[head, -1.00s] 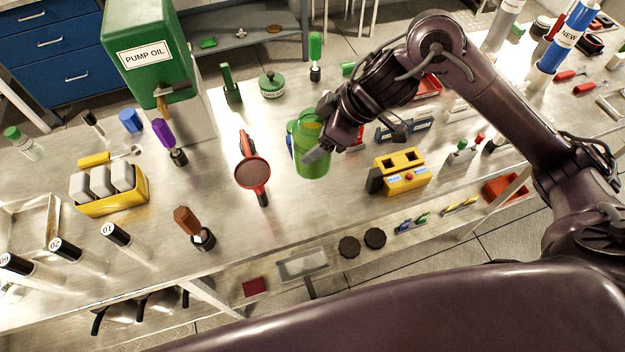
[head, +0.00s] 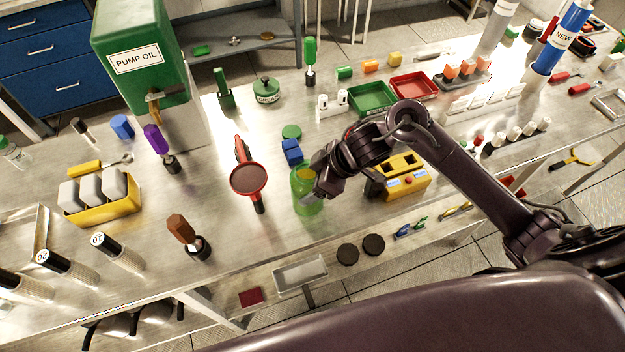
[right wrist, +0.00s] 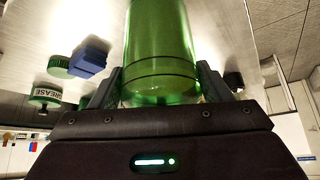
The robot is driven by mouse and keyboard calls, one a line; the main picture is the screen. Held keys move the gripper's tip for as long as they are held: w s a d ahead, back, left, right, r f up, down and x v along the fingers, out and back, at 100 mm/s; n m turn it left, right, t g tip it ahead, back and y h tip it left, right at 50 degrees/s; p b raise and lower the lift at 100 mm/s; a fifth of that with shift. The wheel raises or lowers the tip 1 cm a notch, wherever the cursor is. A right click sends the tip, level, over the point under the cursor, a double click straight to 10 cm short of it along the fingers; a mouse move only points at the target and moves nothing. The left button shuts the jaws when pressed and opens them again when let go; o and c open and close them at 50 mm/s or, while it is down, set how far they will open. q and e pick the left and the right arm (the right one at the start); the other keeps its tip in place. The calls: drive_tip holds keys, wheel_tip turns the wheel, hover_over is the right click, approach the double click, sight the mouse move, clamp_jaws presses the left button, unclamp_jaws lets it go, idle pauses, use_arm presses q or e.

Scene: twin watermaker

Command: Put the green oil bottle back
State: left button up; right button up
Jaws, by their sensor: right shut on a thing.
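The green oil bottle (head: 304,190) is a translucent green cylinder near the front edge of the bench, right of the red-rimmed strainer. My right gripper (head: 318,192) is shut on it from the right. In the right wrist view the green bottle (right wrist: 162,50) stands between the two fingers of my right gripper (right wrist: 160,88). I cannot tell whether its base touches the bench. My left gripper is not in view.
A blue block (head: 291,151) and a green lid (head: 291,132) lie just behind the bottle. The strainer (head: 248,178) is to its left, and a yellow box (head: 405,180) to its right. The green pump oil tank (head: 140,60) stands at the back left.

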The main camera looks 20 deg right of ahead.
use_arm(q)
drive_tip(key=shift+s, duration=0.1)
use_arm(e)
drive_tip(key=shift+f, duration=0.2)
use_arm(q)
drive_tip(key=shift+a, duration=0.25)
use_arm(e)
drive_tip(key=o, duration=1.4)
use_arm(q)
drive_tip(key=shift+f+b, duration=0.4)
use_arm(e)
drive_tip(key=v, duration=1.2)
drive_tip(key=shift+r, duration=0.25)
